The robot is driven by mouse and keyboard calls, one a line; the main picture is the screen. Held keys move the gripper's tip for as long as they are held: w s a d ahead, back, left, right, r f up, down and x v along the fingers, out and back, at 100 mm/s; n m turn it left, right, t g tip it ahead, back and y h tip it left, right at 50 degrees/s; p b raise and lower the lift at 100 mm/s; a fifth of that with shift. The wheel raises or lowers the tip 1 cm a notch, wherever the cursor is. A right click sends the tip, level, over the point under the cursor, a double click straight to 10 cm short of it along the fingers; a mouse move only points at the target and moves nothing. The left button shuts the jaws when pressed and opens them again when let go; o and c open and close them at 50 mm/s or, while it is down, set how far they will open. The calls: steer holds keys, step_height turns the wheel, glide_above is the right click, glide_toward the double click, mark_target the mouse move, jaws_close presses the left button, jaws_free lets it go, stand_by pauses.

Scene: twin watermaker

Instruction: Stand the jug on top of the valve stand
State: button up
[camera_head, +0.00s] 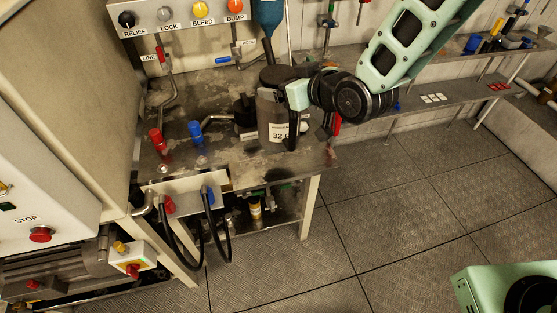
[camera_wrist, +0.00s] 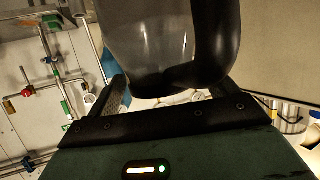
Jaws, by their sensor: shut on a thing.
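The jug (camera_head: 268,112) is a grey, see-through vessel with a white label reading "32" at the right end of the bench. It looks upright. My gripper (camera_head: 292,98) reaches it from the right and is shut on it. In the wrist view the jug (camera_wrist: 150,45), with its black side, sits between the two dark fingers of my gripper (camera_wrist: 168,92). A dark fitting (camera_head: 243,112) with a small label stands just left of the jug; I cannot tell whether it is the valve stand. Whether the jug's base touches anything is unclear.
Red (camera_head: 156,138) and blue (camera_head: 196,131) handled valves stand on the bench left of the jug. A panel of coloured knobs (camera_head: 183,14) hangs above. A dark round thing (camera_head: 276,75) is behind the jug.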

mark_target(286, 119)
steer(key=shift+r, duration=0.25)
steer(key=shift+f+p, duration=0.95)
steer(key=shift+f, duration=4.15)
steer(key=o, duration=1.9)
steer(key=shift+f, duration=0.1)
